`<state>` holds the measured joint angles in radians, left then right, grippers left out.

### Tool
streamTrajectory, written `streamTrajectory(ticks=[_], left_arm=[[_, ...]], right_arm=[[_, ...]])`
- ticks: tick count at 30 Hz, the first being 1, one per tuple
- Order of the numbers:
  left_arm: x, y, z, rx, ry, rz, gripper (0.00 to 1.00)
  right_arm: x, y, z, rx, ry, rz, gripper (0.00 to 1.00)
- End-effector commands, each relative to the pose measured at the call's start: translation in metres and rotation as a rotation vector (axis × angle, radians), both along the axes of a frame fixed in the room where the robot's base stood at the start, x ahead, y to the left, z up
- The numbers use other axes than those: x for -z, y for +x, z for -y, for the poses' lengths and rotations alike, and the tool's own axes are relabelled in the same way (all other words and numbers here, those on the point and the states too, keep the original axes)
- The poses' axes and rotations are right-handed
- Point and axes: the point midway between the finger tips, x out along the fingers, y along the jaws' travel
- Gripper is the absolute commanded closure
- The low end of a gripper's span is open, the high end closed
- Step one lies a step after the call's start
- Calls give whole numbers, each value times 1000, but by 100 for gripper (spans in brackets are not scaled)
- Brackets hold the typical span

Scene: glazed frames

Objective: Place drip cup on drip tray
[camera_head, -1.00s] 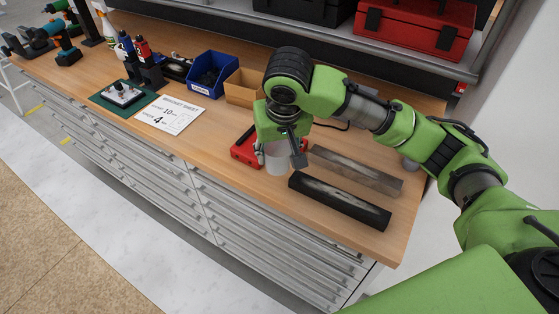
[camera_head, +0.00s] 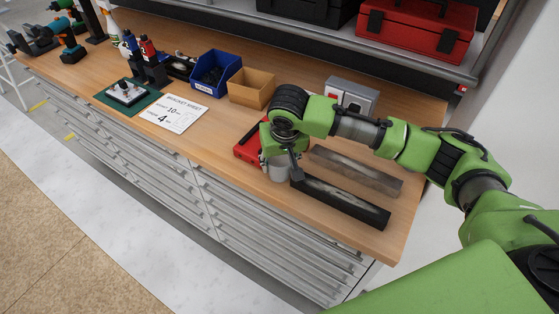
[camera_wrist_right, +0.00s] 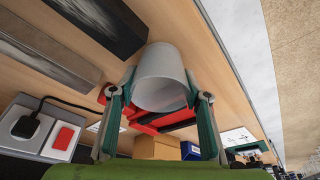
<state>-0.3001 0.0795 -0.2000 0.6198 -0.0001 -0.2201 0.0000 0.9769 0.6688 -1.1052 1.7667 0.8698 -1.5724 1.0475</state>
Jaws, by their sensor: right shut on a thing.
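The drip cup is a plain pale grey cup (camera_head: 278,172), held between the fingers of my right gripper (camera_head: 281,164) near the front edge of the workbench. In the right wrist view the cup (camera_wrist_right: 162,76) sits between the two green-and-grey fingers (camera_wrist_right: 162,98), which touch its sides. I cannot tell whether its base touches the bench. A long black tray-like piece (camera_head: 342,202) lies just right of the cup, and a long grey-brown piece (camera_head: 356,171) lies behind it. A red piece with a black strip (camera_head: 248,149) lies left of the cup. I cannot tell which is the drip tray.
A grey switch box (camera_head: 351,96) stands at the back of the wooden bench (camera_head: 225,125). A tan bin (camera_head: 251,88) and a blue bin (camera_head: 216,70) stand to its left. A paper sheet (camera_head: 173,113) lies further left. Bare bench lies between sheet and red piece.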

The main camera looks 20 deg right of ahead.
Motion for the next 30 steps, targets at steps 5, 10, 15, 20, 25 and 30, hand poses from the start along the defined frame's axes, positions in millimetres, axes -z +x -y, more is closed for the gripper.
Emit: streamTrajectory(ticks=[5, 10, 15, 20, 25, 30], left_arm=[[-1, 0, 0, 0, 0, 0, 60], [-1, 0, 0, 0, 1, 0, 60], [0, 0, 0, 0, 1, 1, 60], [3, 0, 0, 0, 1, 1, 60], [7, 1, -1, 0, 1, 1, 60], [9, 0, 0, 0, 1, 1, 60]], right_arm=[[2, 0, 0, 0, 0, -1, 40], [2, 0, 0, 0, 0, -1, 40], [0, 0, 0, 0, 0, 1, 40], [-18, -4, -1, -2, 1, 2, 40], [-53, -15, -3, -2, 2, 4, 40], [-87, -25, -4, -2, 2, 3, 40]])
